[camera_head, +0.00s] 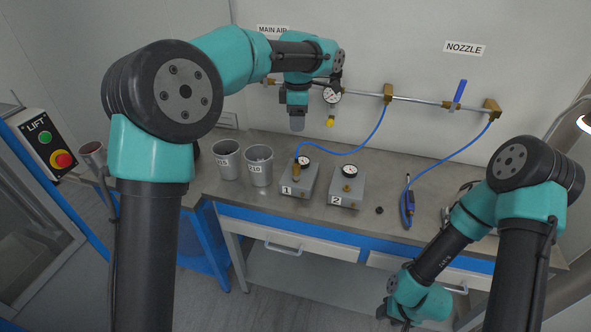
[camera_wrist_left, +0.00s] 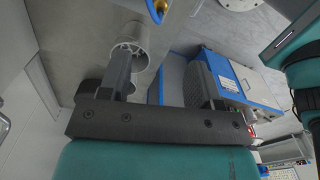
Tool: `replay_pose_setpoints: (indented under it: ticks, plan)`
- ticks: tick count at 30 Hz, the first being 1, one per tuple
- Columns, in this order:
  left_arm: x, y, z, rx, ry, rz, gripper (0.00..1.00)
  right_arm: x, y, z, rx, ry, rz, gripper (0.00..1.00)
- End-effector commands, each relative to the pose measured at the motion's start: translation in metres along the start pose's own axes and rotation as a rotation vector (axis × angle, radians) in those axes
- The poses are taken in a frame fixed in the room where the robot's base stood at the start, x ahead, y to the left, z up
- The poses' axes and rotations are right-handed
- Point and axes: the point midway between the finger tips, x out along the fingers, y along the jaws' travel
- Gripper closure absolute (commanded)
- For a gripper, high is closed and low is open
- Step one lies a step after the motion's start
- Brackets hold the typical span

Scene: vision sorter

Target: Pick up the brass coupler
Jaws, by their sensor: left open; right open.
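A brass coupler (camera_head: 296,169) sits at the end of a blue hose, at the grey gauge box marked 1 (camera_head: 299,181). Whether it is joined to the box is too small to tell. My left gripper (camera_head: 297,124) hangs above the bench, over and behind that box, apart from it. In the left wrist view its two fingers (camera_wrist_left: 163,84) are spread with nothing between them. A brass-coloured piece (camera_wrist_left: 161,6) shows at the top edge there. My right gripper (camera_head: 403,323) is low at the bottom edge in the head view, mostly cut off, away from the bench top.
Two grey cups (camera_head: 227,160) stand left of the boxes. A blue-handled nozzle (camera_head: 408,203) and small black knob (camera_head: 379,210) lie right. A wall pipe (camera_head: 420,99) carries blue hoses and a gauge (camera_head: 331,95).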

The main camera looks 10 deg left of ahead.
Motion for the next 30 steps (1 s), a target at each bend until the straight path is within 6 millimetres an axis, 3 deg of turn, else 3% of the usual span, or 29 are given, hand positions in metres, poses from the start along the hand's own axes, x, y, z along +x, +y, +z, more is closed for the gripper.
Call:
replay_pose_setpoints:
  ticks: [8, 24, 30]
  plan:
    - [0.024, -0.001, 0.000, 0.002, 0.002, -0.003, 0.42, 0.000, 0.000, 0.000, 0.000, 0.000, 0.000, 0.57]
    - [0.113, 0.000, -0.001, 0.002, 0.001, -0.003, 0.42, 0.000, 0.000, 0.000, 0.000, 0.000, 0.000, 0.57]
    - [0.123, 0.000, 0.000, 0.002, 0.000, -0.001, 0.42, 0.000, 0.000, 0.000, 0.000, 0.000, 0.000, 0.57]
